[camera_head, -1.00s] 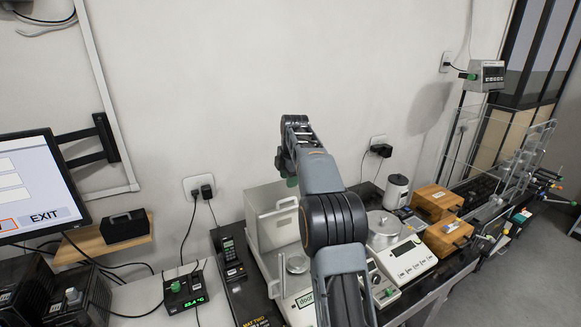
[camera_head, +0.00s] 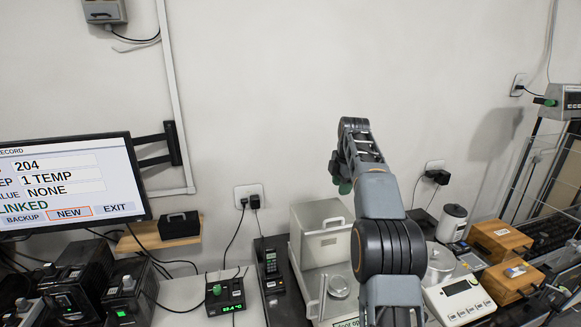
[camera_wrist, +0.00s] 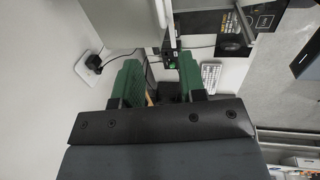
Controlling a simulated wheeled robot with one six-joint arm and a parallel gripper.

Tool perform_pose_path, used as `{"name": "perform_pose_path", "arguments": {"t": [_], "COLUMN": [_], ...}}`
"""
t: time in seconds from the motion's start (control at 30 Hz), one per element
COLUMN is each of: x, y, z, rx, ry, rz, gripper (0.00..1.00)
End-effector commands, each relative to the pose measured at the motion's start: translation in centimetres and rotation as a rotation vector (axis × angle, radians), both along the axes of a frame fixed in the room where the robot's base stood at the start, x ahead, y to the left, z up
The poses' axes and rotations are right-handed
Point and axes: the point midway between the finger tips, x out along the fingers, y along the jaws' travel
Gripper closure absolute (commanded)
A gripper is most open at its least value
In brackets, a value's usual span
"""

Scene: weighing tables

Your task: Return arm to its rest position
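My arm (camera_head: 378,195) reaches up and forward in the head view, in front of the pale wall, above the weighing table. My gripper (camera_wrist: 160,78) shows in the wrist view with its two green fingers well apart and nothing between them. In the head view only a bit of green at the gripper (camera_head: 344,185) shows, left of the arm's far end. The arm's lower links hide part of the balances behind them.
A white draft-shield box (camera_head: 318,228) and a balance (camera_head: 462,298) stand below the arm. Wooden boxes (camera_head: 497,240) are at right. A monitor (camera_head: 70,185) and black devices (camera_head: 78,290) are at left.

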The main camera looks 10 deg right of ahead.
Motion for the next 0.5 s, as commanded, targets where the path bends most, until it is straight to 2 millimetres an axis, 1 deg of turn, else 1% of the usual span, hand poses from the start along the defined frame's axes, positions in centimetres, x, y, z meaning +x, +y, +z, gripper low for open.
{"name": "perform_pose_path", "arguments": {"t": [0.07, 0.13, 0.2, 0.23, 0.27, 0.33, 0.37, 0.4, 0.47, 0.5], "x": [0.0, 0.1, 0.5, 0.7, 0.8, 0.8, 0.6, 0.0, -1.2, -2.2], "y": [0.0, 0.0, -0.2, -0.2, -0.3, -0.4, -0.3, -0.1, 0.7, 1.4], "z": [0.0, 0.0, 0.1, -0.2, -0.9, -3.5, -4.4, -5.2, -6.1, -6.5], "rx": [0.004, 0.013, 0.028, 0.038, 0.050, 0.084, 0.099, 0.117, 0.144, 0.161], "ry": [0.000, -0.007, -0.029, -0.034, -0.030, -0.006, 0.003, 0.009, 0.011, 0.012], "rz": [-0.020, -0.075, -0.172, -0.226, -0.289, -0.456, -0.536, -0.646, -0.804, -0.902], "gripper": [0.62, 0.62, 0.62, 0.62, 0.62, 0.62, 0.62, 0.62, 0.62, 0.62]}}
